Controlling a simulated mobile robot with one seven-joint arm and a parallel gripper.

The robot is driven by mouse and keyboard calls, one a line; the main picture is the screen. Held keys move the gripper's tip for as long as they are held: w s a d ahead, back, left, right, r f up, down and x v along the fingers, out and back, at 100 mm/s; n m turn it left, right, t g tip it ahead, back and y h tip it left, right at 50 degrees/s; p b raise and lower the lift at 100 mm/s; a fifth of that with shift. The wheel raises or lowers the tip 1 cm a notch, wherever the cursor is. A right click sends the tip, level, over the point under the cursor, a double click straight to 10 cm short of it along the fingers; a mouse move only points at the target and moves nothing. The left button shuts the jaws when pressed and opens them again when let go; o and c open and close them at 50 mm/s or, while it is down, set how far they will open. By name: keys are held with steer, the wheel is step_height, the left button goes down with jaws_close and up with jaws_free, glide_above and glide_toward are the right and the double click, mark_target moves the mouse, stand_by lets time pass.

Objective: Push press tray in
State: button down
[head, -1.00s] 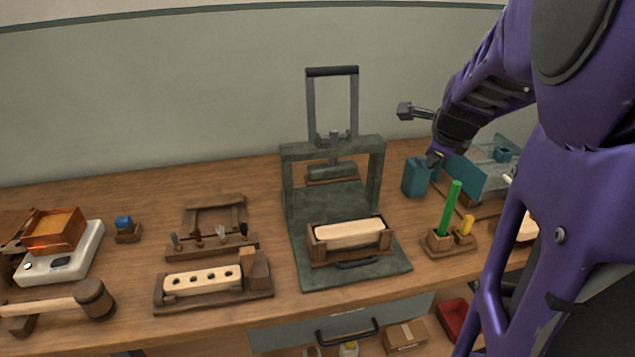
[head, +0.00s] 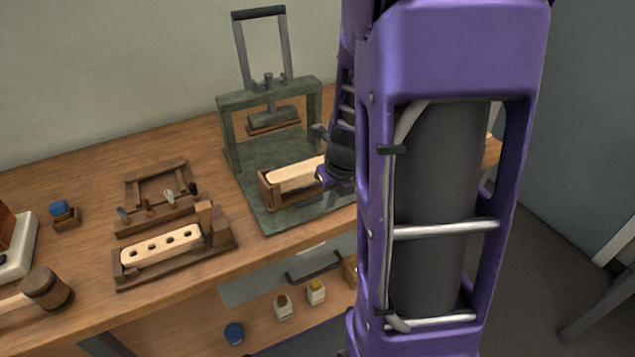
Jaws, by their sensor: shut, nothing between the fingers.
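The green press (head: 228,112) stands on the bench with its grey lever frame raised and its platen (head: 273,119) above the base. The press tray (head: 268,191) is a brown wooden tray holding a pale block (head: 296,174), and sits on the front part of the green base plate. My gripper (head: 328,182) is shut and empty at the tray's front right. It hides the tray's right end and front handle, and I cannot tell whether it touches the tray.
A drilled pale block (head: 163,246) in a wooden holder and a tool rack (head: 150,212) stand left of the press. A mallet (head: 47,289) lies farther left. My arm covers the bench to the right. A drawer handle (head: 313,268) projects below the bench front.

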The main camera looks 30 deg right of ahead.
steer(key=b+x, duration=0.1)
steer(key=x, duration=0.3)
steer(key=shift+f+b, duration=0.3)
steer(key=shift+b, duration=0.05)
steer(key=shift+w, duration=1.95)
